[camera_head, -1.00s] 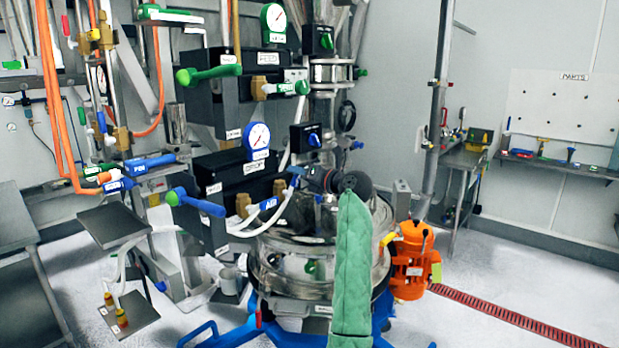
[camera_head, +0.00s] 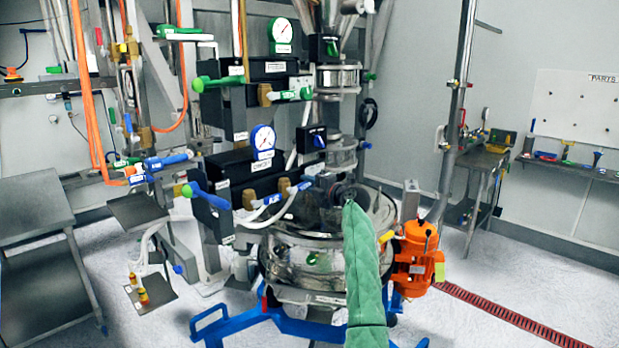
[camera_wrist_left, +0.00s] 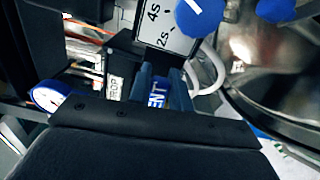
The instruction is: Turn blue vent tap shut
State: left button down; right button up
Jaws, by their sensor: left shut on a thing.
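The vent tap is a blue lever lettered "VENT" (camera_wrist_left: 157,94). It shows in the left wrist view between the dark fingers of my left gripper (camera_wrist_left: 160,90), which is shut on it. In the head view my left gripper (camera_head: 320,186), dark at the end of a green-sleeved arm, is at the blue vent handle (camera_head: 301,187) on the lower black valve block. The fingers partly hide the handle, so its exact angle is hard to read. My right gripper is not in view.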

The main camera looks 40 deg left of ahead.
pick_arm(q)
jog(key=shift+w+f+m+p, duration=0.1)
jog(key=shift+f+m+p, duration=0.3)
jog(key=shift+m, duration=0.3)
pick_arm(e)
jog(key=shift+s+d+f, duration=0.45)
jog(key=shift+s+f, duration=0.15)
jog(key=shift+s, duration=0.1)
pick_arm(q)
jog(key=c, duration=1.3)
grip_release()
jog(key=shift+d, duration=0.1)
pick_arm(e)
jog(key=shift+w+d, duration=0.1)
